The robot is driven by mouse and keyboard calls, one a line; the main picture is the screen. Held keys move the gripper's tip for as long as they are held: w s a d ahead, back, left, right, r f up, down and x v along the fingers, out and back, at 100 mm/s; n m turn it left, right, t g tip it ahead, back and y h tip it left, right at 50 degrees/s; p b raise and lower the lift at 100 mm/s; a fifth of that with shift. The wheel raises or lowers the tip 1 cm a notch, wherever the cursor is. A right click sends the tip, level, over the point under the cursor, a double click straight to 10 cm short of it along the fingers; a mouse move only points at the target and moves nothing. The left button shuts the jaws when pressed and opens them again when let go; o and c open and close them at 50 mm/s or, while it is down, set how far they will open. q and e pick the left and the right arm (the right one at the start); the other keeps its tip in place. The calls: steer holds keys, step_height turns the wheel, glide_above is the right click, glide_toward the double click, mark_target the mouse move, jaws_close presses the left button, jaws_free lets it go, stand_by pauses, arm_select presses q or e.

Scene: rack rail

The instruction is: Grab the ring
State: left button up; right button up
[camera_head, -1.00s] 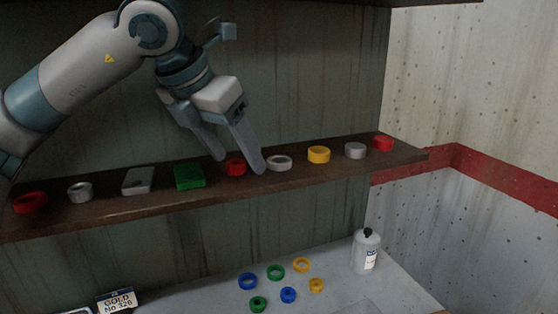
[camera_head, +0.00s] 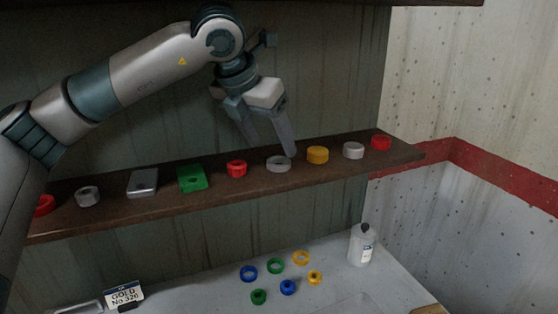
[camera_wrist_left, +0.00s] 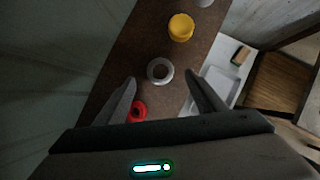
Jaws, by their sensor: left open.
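Several rings stand in a row on the brown shelf (camera_head: 110,213). The grey ring (camera_head: 278,163) lies flat just below my left gripper (camera_head: 277,152) in the head view. In the left wrist view the grey ring (camera_wrist_left: 160,70) is ahead of the open fingertips (camera_wrist_left: 160,78), roughly centred between them. A red ring (camera_head: 237,168) is to its left, and it shows near the left finger in the left wrist view (camera_wrist_left: 138,111). A yellow ring (camera_head: 318,155) is to its right. My left gripper is open and empty. My right gripper is not in view.
A green block (camera_head: 191,179) and a grey block (camera_head: 142,183) share the shelf with more rings. A white bottle (camera_head: 362,244), several small coloured rings and a GOLD sign (camera_head: 125,295) are on the table below. The back panel is close behind the shelf.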

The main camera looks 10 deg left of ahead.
mark_target(278, 160)
arm_select(q)
steer(key=shift+w+d+f+p, duration=0.1)
steer(key=shift+w+f+p, duration=0.05)
steer(key=shift+f+p, duration=0.2)
steer(key=p+x, duration=0.1)
steer(key=x, duration=0.2)
steer(key=shift+w+d+f, duration=0.1)
steer(key=shift+w+f, duration=0.15)
steer(key=shift+f, duration=0.3)
steer(key=c, duration=1.2)
